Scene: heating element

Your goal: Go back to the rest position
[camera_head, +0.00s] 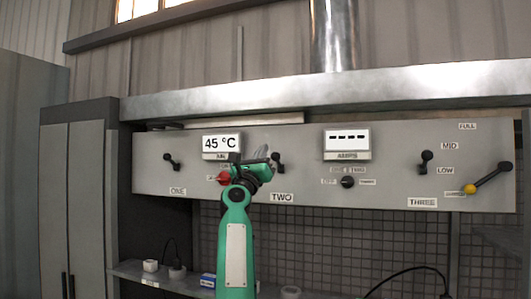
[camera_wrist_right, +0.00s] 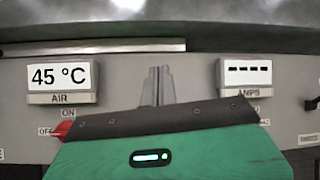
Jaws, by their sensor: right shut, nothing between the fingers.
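My green right arm rises from the bottom middle in the head view, and its gripper (camera_head: 262,156) is in front of the grey control panel (camera_head: 300,190). In the right wrist view the two grey fingers of my right gripper (camera_wrist_right: 157,86) are together, with nothing between them. They point at the panel between the "45 °C" AIR display (camera_wrist_right: 62,77) and the dashed AMPS display (camera_wrist_right: 246,75). The red knob (camera_head: 224,178) is just left of the gripper, and a black lever (camera_head: 278,160) is just right of it, partly hidden. My left gripper is not in view.
Other black levers stand at the left (camera_head: 171,161) and right (camera_head: 425,160) of the panel. A long lever with a yellow knob (camera_head: 470,188) juts out at the far right. A metal hood (camera_head: 350,83) runs above; a shelf (camera_head: 135,271) with small items is below.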

